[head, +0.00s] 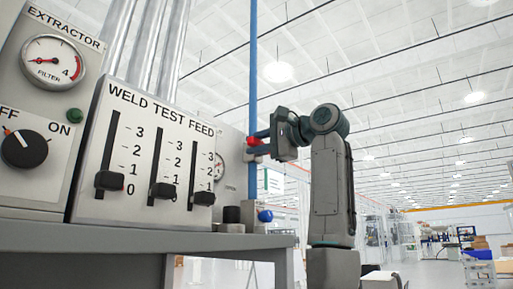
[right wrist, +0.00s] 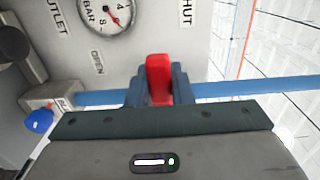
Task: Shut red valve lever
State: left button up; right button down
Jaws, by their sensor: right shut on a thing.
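The red valve lever (head: 254,141) is at the right end of the bench panels in the head view, in front of a tall blue pipe (head: 253,60). My right gripper (head: 262,142) is shut on it. In the right wrist view the red lever (right wrist: 159,75) sits between the two blue fingertips. An OPEN label (right wrist: 97,62) is left of the lever and a SHUT label (right wrist: 186,12) is above and right of it. The lever's pivot is hidden, so its exact angle is unclear. My left gripper is in neither view.
A pressure gauge (right wrist: 104,12) is on the plate near the lever. A blue knob (head: 265,216) is below it, low on the bench. The weld test feed panel (head: 140,165), with its sliders, stands left of my gripper. The space right of my arm is open.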

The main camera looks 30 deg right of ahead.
dwell(0.4)
jog(key=c, duration=1.3)
grip_release()
jog(key=shift+s, duration=0.1)
jog(key=b+v, duration=0.5)
jog(key=v, duration=0.5)
jog(key=shift+s+d, duration=0.1)
jog(key=shift+s, duration=0.15)
